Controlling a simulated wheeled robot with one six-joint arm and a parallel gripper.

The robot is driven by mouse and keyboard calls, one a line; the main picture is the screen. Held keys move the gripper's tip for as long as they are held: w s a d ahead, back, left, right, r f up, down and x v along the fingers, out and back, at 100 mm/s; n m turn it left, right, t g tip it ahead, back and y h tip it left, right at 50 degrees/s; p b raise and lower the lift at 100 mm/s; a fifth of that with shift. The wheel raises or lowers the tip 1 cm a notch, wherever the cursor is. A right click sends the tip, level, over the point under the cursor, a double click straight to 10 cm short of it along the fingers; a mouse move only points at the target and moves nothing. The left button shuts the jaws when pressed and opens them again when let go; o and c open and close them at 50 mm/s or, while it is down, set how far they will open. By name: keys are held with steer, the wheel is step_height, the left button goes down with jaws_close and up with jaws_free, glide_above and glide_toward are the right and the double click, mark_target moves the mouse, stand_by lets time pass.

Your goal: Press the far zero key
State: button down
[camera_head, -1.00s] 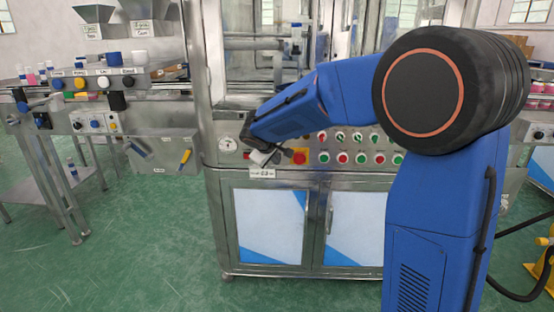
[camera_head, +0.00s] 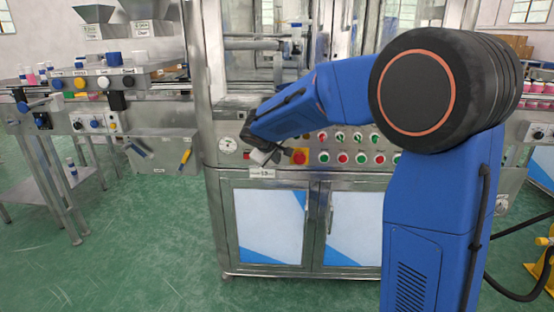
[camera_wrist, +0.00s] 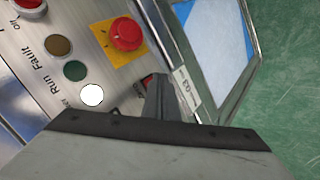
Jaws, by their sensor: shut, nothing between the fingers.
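My gripper (camera_wrist: 165,98) is shut and empty, and its fingertips are at the control panel. In the wrist view a small red and black switch (camera_wrist: 147,80) sits right beside the fingertips and is partly hidden by them; I cannot tell whether they touch it. No zero mark can be read on it. In the head view my gripper (camera_head: 270,157) is in front of the panel's left part, left of the red button. A small tag (camera_wrist: 186,87) with a number like 0.3 is on the panel's edge; the tag also shows in the head view (camera_head: 262,173).
A red button (camera_wrist: 126,34) on a yellow plate is close to my fingers. A white lamp (camera_wrist: 92,95), a green Run lamp (camera_wrist: 75,70) and an amber Fault lamp (camera_wrist: 59,46) line the panel. A gauge (camera_head: 228,145) is at the panel's left.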

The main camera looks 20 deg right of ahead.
steer(key=shift+s, duration=0.15)
steer(key=shift+s+a, duration=0.25)
steer(key=shift+s, duration=0.35)
steer(key=s, duration=0.1)
steer(key=s+a, duration=0.1)
steer(key=s, duration=0.2)
steer(key=shift+s+a, duration=0.25)
steer(key=shift+s, duration=0.15)
stand_by(0.6)
steer(key=s+d+m+g+y, duration=0.1)
steer(key=s+d+m, duration=0.15)
steer(key=s, duration=0.75)
steer(key=s+d+m+g, duration=0.1)
steer(key=s+d, duration=0.3)
steer(key=s, duration=0.6)
steer(key=s+d+m+g+y, duration=0.15)
steer(key=s+d, duration=0.25)
steer(key=s, duration=0.7)
steer(key=s+a+f+m+y, duration=0.1)
steer(key=s+a+f+y, duration=0.1)
steer(key=s, duration=0.8)
steer(key=shift+s+a+f, duration=0.2)
steer(key=shift+a+f, duration=0.1)
steer(key=shift+f, duration=0.5)
